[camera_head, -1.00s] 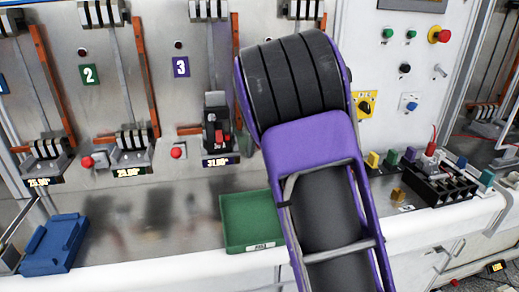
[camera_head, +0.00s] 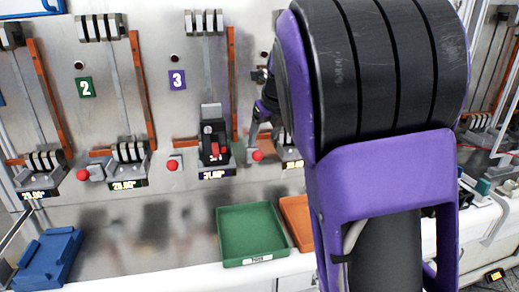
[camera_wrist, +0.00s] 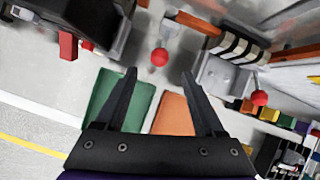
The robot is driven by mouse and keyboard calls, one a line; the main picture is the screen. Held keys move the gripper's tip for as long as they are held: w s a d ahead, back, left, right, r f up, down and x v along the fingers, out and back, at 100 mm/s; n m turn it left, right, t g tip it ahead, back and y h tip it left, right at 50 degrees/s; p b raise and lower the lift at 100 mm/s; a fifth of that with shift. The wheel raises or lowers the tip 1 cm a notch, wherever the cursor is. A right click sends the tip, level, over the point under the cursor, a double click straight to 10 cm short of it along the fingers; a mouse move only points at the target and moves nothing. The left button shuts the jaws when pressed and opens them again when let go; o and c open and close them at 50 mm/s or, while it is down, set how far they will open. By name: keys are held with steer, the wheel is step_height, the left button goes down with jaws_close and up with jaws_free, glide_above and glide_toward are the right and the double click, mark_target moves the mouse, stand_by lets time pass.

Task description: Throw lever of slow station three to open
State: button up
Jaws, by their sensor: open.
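Station three carries a purple plate (camera_head: 177,80) marked 3 on the steel panel. Below it is a black switch unit (camera_head: 214,140) with a red part, and a red ball knob (camera_head: 172,165) stands to its left. Another red ball knob (camera_head: 257,155) stands right of the unit. My gripper, partly hidden by my arm in the head view, is close to this right knob. In the wrist view my gripper (camera_wrist: 159,74) is open and empty, with a red ball knob (camera_wrist: 160,57) showing beyond and between its fingertips. The black unit (camera_wrist: 95,22) shows at upper left there.
A green tray (camera_head: 252,257) and an orange tray (camera_head: 297,222) lie on the ledge below the panel. A blue tray (camera_head: 48,258) is at the left. Station two (camera_head: 86,87) stands left of three. My arm hides much of the panel's right side.

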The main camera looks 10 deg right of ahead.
steer(key=shift+v, duration=2.3)
